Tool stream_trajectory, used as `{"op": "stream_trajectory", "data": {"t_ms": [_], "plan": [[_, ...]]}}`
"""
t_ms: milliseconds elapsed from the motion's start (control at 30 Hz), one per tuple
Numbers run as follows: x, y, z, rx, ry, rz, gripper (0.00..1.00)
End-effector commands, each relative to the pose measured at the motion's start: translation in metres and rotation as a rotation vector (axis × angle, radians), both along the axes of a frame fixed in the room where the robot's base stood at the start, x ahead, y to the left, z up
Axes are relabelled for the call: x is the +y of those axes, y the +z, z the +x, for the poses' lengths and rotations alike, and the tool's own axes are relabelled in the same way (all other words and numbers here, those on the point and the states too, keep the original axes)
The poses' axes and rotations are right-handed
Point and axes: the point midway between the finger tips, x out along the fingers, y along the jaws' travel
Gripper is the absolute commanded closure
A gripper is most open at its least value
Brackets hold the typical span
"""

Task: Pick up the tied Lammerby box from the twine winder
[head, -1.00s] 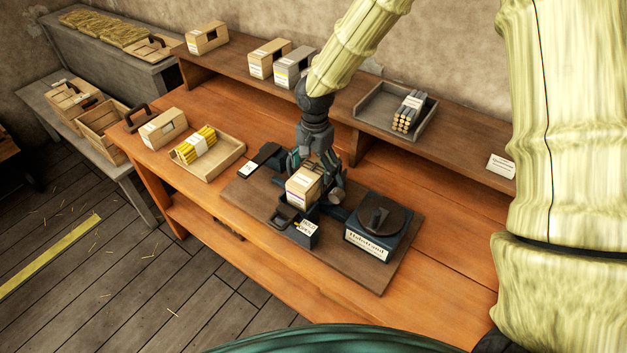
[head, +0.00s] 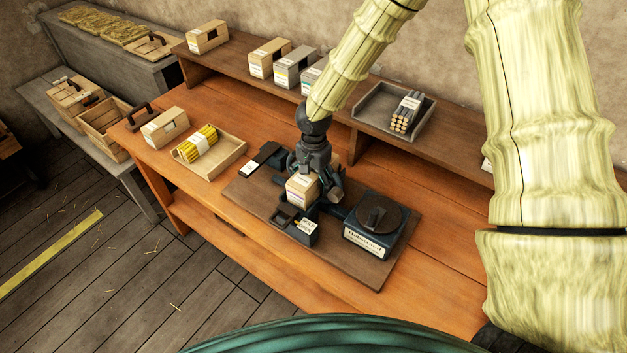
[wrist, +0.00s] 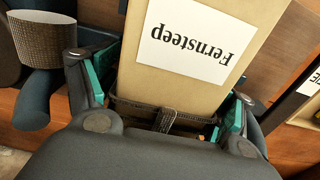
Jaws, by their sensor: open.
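The box (head: 300,189) stands on the dark twine winder (head: 297,228) on a brown board. In the wrist view the box (wrist: 190,80) is tan with a white label reading "Fernsteep", upside down, not Lammerby. A dark band with a small upright piece crosses its near end; I cannot tell whether this is tied twine. My gripper (head: 317,183) is low over the box. The wrist view shows my open gripper (wrist: 165,95) with teal-padded fingers on either side of the box, with apparent gaps. The box's far side is hidden behind my gripper in the head view.
A dark round-topped device (head: 375,225) stands close right of the winder. A tray of yellow sticks (head: 232,150) and a tan box (head: 165,128) are left. The rear shelf holds several boxes and a grey tray (head: 372,106). The bench front is clear.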

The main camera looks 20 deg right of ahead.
Motion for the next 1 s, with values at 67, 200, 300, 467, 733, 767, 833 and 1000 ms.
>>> {"op": "stream_trajectory", "data": {"t_ms": [67, 200, 300, 467, 733, 767, 833, 1000], "plan": [[0.0, 0.0, 0.0, 0.0, 0.0, 0.0, 0.23], [0.0, 0.0, 0.0, 0.0, 0.0, 0.0, 0.49], [0.0, 0.0, 0.0, 0.0, 0.0, 0.0, 0.67], [0.0, 0.0, 0.0, 0.0, 0.0, 0.0, 0.69], [0.0, 0.004, 0.0, -0.001, 0.001, 0.0, 0.69], [0.0, 0.005, 0.001, -0.001, 0.0, 0.0, 0.69], [0.0, 0.01, 0.001, -0.003, -0.001, 0.0, 0.69], [0.0, 0.022, 0.001, -0.003, -0.001, 0.0, 0.69]]}}
